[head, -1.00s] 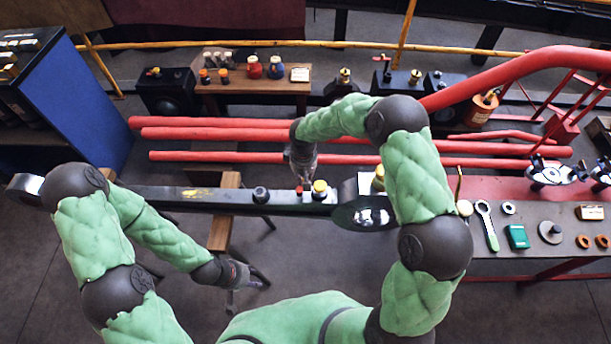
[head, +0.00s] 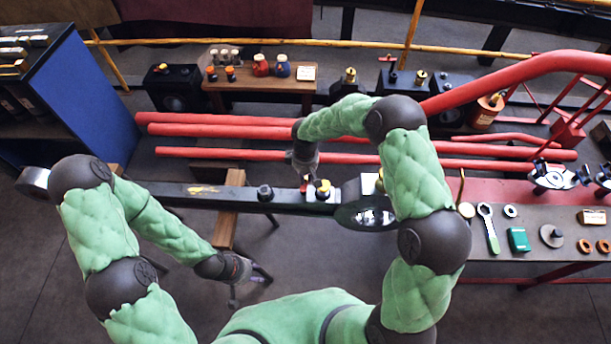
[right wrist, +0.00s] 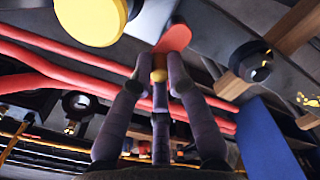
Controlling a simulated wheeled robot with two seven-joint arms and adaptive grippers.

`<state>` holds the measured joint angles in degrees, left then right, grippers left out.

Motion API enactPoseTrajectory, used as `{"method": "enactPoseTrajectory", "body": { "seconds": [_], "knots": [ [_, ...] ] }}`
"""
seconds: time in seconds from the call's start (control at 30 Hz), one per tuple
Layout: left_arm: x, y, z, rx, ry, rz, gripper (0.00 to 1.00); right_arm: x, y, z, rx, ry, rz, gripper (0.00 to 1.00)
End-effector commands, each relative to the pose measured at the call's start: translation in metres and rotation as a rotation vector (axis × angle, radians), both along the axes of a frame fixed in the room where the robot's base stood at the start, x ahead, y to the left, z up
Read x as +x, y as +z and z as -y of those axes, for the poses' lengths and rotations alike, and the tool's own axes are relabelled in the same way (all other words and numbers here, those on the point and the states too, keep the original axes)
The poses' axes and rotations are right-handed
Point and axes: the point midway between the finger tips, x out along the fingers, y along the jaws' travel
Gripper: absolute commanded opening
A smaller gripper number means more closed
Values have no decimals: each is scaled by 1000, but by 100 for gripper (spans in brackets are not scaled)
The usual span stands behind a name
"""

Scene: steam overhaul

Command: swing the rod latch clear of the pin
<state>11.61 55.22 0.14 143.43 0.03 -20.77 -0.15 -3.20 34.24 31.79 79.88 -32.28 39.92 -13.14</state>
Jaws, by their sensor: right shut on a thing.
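The rod (head: 225,196) is a long dark bar lying across the middle of the head view, with an eye at its left end and a wider rounded right end. A yellow-capped post (head: 323,187) stands on it; its round yellow cap (right wrist: 90,18) is large in the right wrist view. My left gripper (head: 254,286) hangs empty below the rod, fingers apart.
A dark knob (head: 265,193) stands on the rod to the left. Red pipes (head: 230,154) run behind it. A wooden trestle (head: 228,215) is under the rod.

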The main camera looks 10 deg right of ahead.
Motion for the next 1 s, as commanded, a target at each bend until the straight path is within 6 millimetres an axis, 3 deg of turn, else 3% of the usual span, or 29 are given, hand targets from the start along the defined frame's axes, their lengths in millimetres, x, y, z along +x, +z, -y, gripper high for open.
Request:
{"method": "enactPoseTrajectory", "body": {
  "seconds": [0.07,0.1,0.17,0.63,1.0],
  "knots": [
    [0,0,0,0,0,0,40,0,-1,0,1,0,-1,0],
    [0,0,0,0,0,0,40,0,-1,0,1,0,-1,23],
    [0,0,0,0,0,0,40,0,-1,0,1,0,-1,40],
    [0,0,0,0,0,0,40,1,9,0,1,-2,2,41],
    [0,0,0,0,0,0,40,1,77,-1,1,-2,4,41]
  ]
}}
